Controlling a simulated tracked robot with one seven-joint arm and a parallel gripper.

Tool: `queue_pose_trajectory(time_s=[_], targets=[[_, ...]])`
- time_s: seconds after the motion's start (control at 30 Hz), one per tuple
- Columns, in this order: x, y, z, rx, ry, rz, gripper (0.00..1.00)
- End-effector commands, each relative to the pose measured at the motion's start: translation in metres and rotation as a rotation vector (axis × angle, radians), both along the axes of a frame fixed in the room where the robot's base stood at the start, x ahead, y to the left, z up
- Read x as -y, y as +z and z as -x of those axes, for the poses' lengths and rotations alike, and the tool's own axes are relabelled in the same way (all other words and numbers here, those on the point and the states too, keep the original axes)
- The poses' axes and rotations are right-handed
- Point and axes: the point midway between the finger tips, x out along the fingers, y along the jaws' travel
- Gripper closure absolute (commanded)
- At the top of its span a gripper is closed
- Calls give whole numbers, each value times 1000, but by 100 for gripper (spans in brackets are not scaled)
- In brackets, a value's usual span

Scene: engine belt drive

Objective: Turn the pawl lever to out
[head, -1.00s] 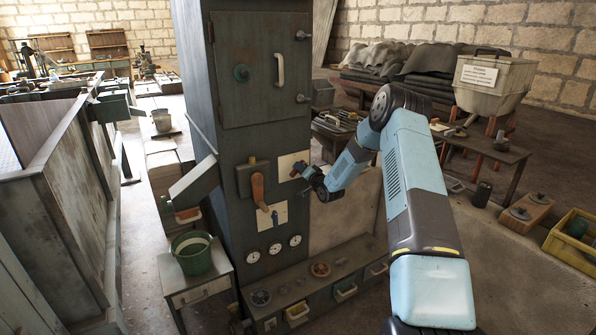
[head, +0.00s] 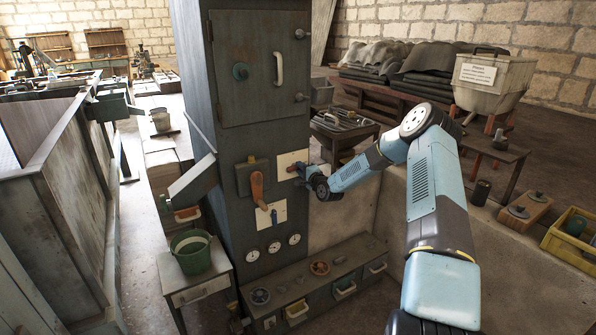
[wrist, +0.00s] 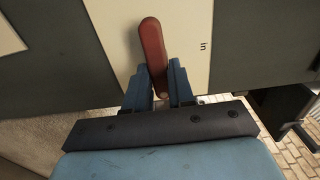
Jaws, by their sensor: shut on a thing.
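The pawl lever is a red handle on a pale plate (head: 285,160) on the front of the dark metal cabinet. In the wrist view the red lever (wrist: 151,42) rises from between my fingers, leaning slightly left, with its rounded end up. The word "in" (wrist: 203,46) is printed on the plate to its right; no "out" mark is visible. My gripper (wrist: 163,70) is shut on the lower part of the lever, one finger on each side. In the head view my gripper (head: 300,169) is at the right part of the plate and partly covers the lever.
Several gauges (head: 273,247) sit lower. A drawer ledge (head: 320,278) juts out below.

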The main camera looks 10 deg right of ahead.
Motion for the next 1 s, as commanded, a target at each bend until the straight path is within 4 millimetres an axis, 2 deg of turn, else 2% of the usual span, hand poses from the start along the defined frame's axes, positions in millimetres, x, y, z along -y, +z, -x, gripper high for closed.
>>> queue_pose_trajectory(time_s=[0.57, 0.6, 0.8, 1.0], targets=[[2, -6, 2, -19, -1, -27, 100], [2, -6, 2, -19, -1, -27, 74], [1, -4, 1, -16, -1, -27, 55], [1, -3, 1, -14, -1, -28, 53]])
